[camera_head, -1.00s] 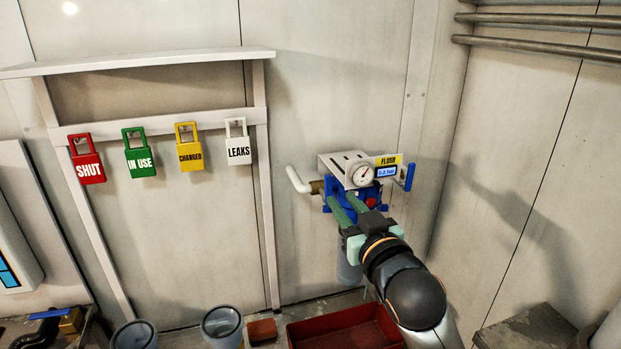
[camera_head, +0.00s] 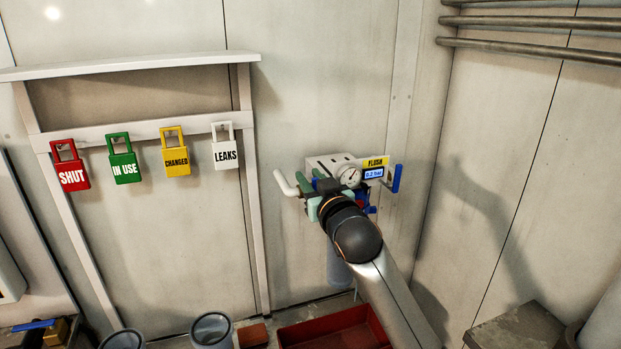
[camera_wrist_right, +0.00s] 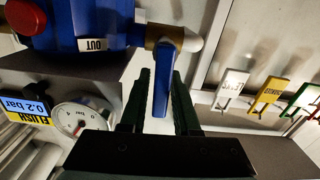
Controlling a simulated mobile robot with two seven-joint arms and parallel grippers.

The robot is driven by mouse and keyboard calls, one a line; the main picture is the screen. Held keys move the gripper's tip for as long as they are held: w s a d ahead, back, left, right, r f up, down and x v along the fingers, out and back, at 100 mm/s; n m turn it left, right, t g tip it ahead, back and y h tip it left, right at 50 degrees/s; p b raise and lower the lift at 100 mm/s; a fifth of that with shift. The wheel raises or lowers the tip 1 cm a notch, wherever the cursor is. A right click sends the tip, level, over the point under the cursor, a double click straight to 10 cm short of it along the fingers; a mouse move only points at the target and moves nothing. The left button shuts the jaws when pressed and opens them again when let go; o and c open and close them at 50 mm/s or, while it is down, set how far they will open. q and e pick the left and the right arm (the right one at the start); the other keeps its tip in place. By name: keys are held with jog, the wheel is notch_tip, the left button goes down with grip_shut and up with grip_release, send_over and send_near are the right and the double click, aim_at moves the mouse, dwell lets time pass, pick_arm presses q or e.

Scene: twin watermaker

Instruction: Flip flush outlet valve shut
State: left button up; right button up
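The flush filter unit hangs on the back wall, with a grey bracket (camera_head: 328,162), a FLUSH label (camera_head: 375,162) and a 0.2 bar display (camera_head: 374,173). In the right wrist view its blue housing (camera_wrist_right: 62,28) carries an OUT label (camera_wrist_right: 93,44). Beside that label, the blue outlet valve handle (camera_wrist_right: 163,85) extends from the brass and white pipe elbow. My right gripper (camera_head: 307,184) is at the unit's left side, near the white pipe (camera_head: 284,184). Its green fingers (camera_wrist_right: 161,95) stand open on either side of the handle, with narrow gaps. My left gripper is out of view.
Another blue handle (camera_head: 396,178) is on the unit's right side. Red SHUT (camera_head: 72,177), green IN USE (camera_head: 124,168), yellow CHANGED (camera_head: 176,161) and white LEAKS (camera_head: 226,155) tags hang on a rail left of it. A red tray (camera_head: 335,333) lies below.

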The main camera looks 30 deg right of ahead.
grip_shut()
dwell(0.3)
jog(key=shift+d+m+p, duration=0.15)
jog(key=shift+m+p, duration=0.35)
grip_release()
